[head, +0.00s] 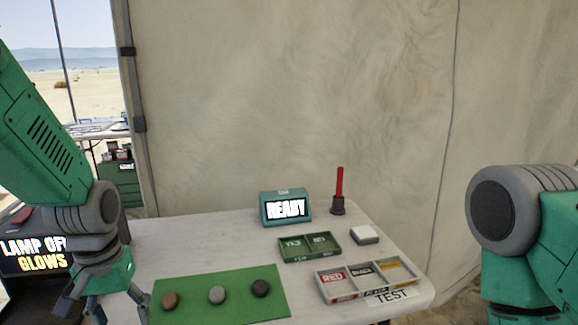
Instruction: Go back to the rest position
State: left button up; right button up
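My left gripper (112,310) hangs at the lower left, beside the left edge of the green mat (232,308). Its fingers are spread apart with nothing seen between them; their tips run near or past the bottom edge. My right arm shows at the right edge, but its gripper is out of view. A brown stone (170,300), a grey stone (217,294) and a dark stone (261,288) lie in a row on the mat, apart from the gripper.
The white table (190,237) holds a teal READY display (286,208), a red rod on a dark base (338,192), a green two-part tray (310,257), a white block (364,234) and a tray labelled RED and BLACK (344,296). A LAMP OFF sign (36,254) stands left. Tent wall lies behind.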

pick_arm(q)
jog(key=s+a+f+m, duration=0.1)
jog(key=s+f, duration=0.3)
jog(key=f, duration=0.4)
jog(key=s+f, duration=0.4)
jog(key=f, duration=0.5)
jog(key=s+f+m, duration=0.1)
jog(key=s+f, duration=0.3)
jog(key=s, duration=0.3)
jog(key=s+f+m, duration=0.1)
jog(key=s+f, duration=0.3)
jog(key=s, duration=0.3)
jog(key=shift+s+d+f, duration=0.15)
jog(key=shift+d+f, duration=0.15)
jog(key=shift+d, duration=0.05)
